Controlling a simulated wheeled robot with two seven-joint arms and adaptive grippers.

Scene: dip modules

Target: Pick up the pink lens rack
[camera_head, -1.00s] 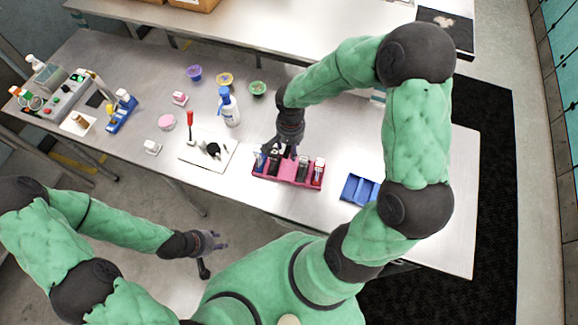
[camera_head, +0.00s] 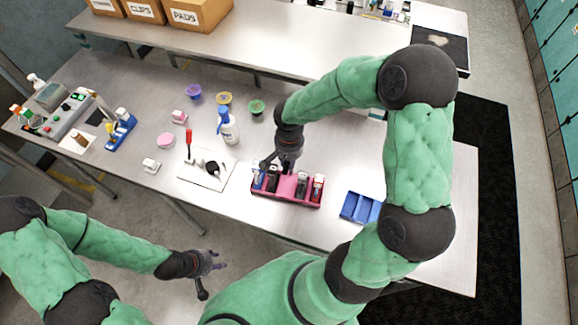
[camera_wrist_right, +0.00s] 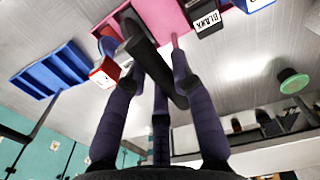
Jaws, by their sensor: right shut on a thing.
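The pink lens rack (camera_head: 288,194) is at the right-middle of the near table, with a blue, a black, a grey-and-white and a red module standing in it. My right gripper (camera_head: 281,167) comes down from above at the rack's middle and is shut on the rack. In the right wrist view, its purple fingers (camera_wrist_right: 150,55) reach the pink rack (camera_wrist_right: 158,16), and a dark piece crosses between them and hides the exact contact. I cannot tell whether the rack is clear of the table. My left gripper (camera_head: 214,266) is empty with fingers spread, off the table's near edge.
A blue tray (camera_head: 346,208) lies right of the rack. Small coloured bowls (camera_head: 224,99) lie behind. Bare table (camera_head: 300,225) lies in front of the rack.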

